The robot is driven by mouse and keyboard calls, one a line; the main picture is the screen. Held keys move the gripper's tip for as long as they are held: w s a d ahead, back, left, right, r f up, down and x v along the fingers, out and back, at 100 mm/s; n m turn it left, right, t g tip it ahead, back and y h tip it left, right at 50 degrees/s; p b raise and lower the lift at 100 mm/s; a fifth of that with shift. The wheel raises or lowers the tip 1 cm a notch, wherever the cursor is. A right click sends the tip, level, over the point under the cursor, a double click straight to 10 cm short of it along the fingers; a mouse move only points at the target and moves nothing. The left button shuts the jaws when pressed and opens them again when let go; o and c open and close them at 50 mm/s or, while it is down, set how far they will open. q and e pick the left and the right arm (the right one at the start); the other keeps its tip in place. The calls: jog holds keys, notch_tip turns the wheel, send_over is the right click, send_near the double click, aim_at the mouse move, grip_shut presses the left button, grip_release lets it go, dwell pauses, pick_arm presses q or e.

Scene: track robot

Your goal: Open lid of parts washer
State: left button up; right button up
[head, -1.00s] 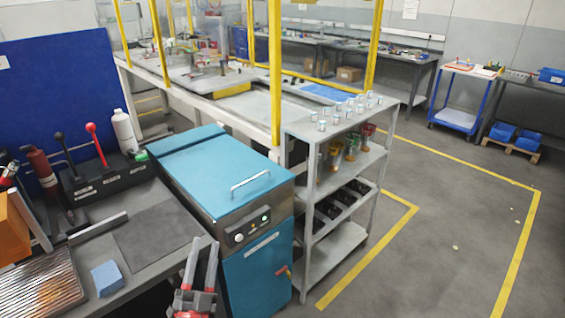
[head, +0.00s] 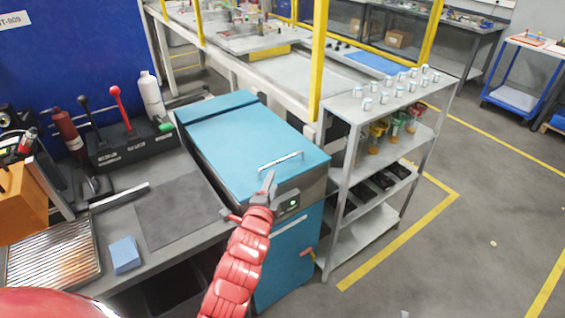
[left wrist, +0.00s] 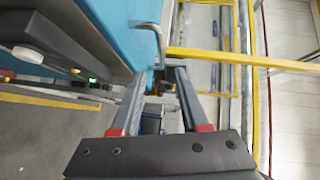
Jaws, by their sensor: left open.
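The parts washer is a blue cabinet with a flat blue lid (head: 235,135), which is closed in the head view. A silver bar handle (head: 281,162) stands on the lid near its front edge. A control panel (head: 287,205) with a lit button is on the front, partly hidden by my left arm. My left gripper (head: 268,183) is open, just in front of the handle. In the left wrist view its two fingers (left wrist: 157,98) are apart, and the handle (left wrist: 155,42) shows beyond the finger tips, apparently not between them. My right gripper is not in view.
A bench (head: 165,250) with a grey mat, a blue sponge (head: 125,254) and a metal tray (head: 52,262) is at the left. A metal shelf (head: 345,106) with jars and cups stands close to the washer's right side. Open floor (head: 470,235) lies farther right.

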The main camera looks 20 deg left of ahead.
aim_at(281, 159)
pick_arm(q)
jog(key=w, duration=0.4)
jog(key=w+a+f+p, duration=0.1)
jog(key=w, duration=0.3)
jog(key=w+p, duration=0.1)
jog(key=w, duration=0.3)
jog(key=shift+w+a+f, duration=0.15)
jog(key=shift+a+f, duration=0.05)
jog(key=shift+f, duration=0.05)
grip_shut()
dwell(1.0)
